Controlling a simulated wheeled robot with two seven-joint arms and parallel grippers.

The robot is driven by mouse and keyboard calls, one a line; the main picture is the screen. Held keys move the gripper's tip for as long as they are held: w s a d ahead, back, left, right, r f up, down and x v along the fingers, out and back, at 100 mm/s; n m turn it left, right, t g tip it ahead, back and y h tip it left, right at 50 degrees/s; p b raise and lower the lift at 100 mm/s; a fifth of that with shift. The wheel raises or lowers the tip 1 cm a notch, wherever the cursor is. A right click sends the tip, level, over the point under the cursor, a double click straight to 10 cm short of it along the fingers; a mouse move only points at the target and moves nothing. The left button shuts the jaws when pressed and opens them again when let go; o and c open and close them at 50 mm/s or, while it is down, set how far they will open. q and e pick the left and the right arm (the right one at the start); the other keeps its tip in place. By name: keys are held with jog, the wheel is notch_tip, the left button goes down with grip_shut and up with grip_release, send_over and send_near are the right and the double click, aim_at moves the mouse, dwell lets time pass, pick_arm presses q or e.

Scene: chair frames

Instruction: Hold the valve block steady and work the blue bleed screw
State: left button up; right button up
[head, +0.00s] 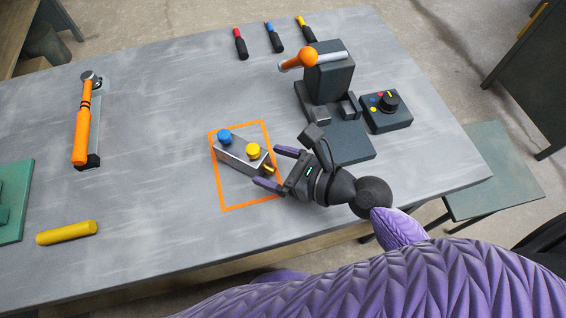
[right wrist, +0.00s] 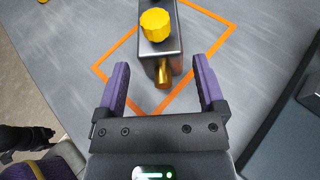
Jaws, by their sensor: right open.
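The grey valve block (head: 240,157) lies inside an orange outlined square on the table. The blue bleed screw (head: 225,136) stands on its far left end, and a yellow knob (head: 253,150) on its near right end. In the right wrist view the block (right wrist: 160,50) shows the yellow knob (right wrist: 155,24) and a brass fitting (right wrist: 163,75) on its end face. My right gripper (head: 276,167) is open at that end, its purple fingers either side of the fitting's line and apart from the block. A dark part of mine at the wrist view's left edge may be my left gripper.
A dark press-like stand (head: 330,75) with an orange-ended lever and a control box (head: 386,112) stand right of the block. An orange-handled tool (head: 82,130) and a yellow cylinder (head: 67,232) lie left. Screwdrivers (head: 273,38) lie at the back.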

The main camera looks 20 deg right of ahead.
aim_at(247, 157)
jog(key=x, duration=0.6)
jog(key=shift+w+a+f, duration=0.1)
jog(key=shift+w, duration=0.05)
jog(key=shift+c, duration=0.2)
grip_shut()
dwell(1.0)
jog(key=shift+o, duration=1)
grip_release()
grip_shut()
dwell(0.5)
dwell(0.5)
